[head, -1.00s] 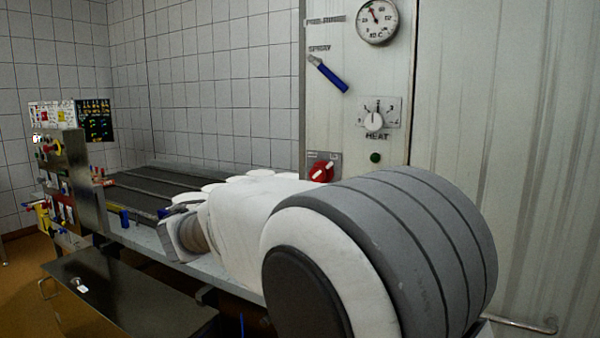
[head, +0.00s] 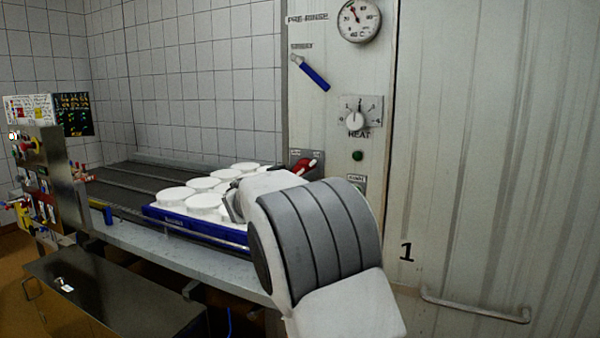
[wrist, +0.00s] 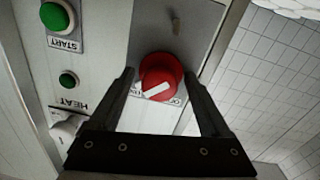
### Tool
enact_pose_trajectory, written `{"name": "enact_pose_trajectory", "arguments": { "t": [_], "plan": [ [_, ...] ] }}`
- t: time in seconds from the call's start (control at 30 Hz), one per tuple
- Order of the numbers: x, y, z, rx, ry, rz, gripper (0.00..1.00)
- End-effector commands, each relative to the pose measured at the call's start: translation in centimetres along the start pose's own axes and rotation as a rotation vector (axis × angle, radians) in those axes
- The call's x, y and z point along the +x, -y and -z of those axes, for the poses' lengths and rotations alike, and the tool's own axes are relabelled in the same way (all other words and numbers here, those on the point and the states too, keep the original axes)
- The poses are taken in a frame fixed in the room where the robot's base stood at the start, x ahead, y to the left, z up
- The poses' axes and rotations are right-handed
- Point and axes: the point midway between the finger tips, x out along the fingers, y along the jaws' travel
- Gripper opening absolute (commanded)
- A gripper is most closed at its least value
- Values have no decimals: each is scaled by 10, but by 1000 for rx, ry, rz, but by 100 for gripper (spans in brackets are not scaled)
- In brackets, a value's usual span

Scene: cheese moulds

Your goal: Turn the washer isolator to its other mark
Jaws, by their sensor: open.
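The washer isolator is a round red knob (wrist: 161,77) with a white pointer bar, on a grey plate (wrist: 182,28). In the wrist view its bar lies aslant; small lettering beside it is partly hidden by a finger and unreadable. In the head view the red knob (head: 305,165) shows just above my arm, which hides part of its plate. My gripper (wrist: 158,74) is open, with one finger on each side of the knob in the wrist view. I cannot tell whether the fingers touch it. The gripper is hidden in the head view.
A white HEAT dial (head: 355,121), a green button (head: 357,156), a blue-handled spray lever (head: 313,76) and a gauge (head: 359,20) share the panel. A blue tray (head: 196,227) of white moulds sits on the conveyor (head: 121,183). A door handle (head: 475,306) is at lower right.

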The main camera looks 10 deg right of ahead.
Motion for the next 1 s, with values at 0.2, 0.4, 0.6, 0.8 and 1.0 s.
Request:
{"name": "enact_pose_trajectory", "arguments": {
  "t": [0.2,0.4,0.6,0.8,1.0],
  "plan": [
    [2,0,0,0,0,0,81],
    [2,0,0,0,0,-1,57],
    [2,-1,0,0,0,-2,21],
    [2,-1,0,0,-1,-3,0],
    [2,-1,-1,-23,-3,-4,0]
  ]
}}
